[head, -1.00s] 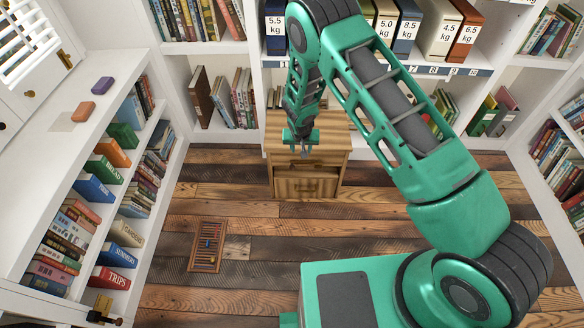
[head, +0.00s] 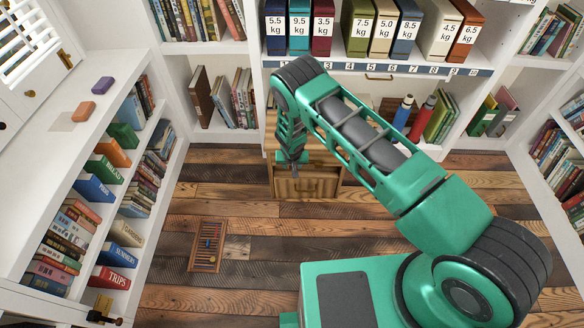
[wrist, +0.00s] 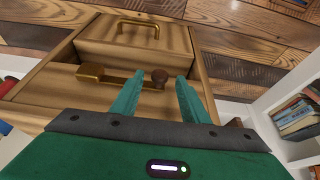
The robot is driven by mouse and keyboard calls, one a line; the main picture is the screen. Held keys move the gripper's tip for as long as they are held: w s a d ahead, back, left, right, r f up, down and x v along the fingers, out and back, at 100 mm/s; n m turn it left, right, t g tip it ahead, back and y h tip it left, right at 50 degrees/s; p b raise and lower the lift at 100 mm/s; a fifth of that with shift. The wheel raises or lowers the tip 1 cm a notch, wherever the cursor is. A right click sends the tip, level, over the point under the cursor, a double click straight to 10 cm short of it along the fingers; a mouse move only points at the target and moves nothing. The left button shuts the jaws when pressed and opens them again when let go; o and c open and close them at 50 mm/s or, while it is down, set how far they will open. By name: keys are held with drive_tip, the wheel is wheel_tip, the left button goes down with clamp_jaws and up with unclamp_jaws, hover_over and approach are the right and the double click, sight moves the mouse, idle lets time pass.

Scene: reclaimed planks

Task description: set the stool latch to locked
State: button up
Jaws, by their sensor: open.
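The wooden stool (head: 335,160) stands against the back shelves, a drawer in its front. In the wrist view its brown drawer front (wrist: 110,50) carries a brass pull handle (wrist: 138,25). I cannot tell which position counts as locked. In the head view my gripper (head: 291,172) is at the stool's front.
Bookshelves flank both sides; a shelf with weight-labelled binders (head: 383,30) is behind. Blue (head: 402,112) and red (head: 422,118) bottles stand right of the stool. A wooden rack-like frame (head: 207,246) lies on the plank floor, left of my base. Floor before the stool is clear.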

drive_tip(key=shift+x, duration=0.85)
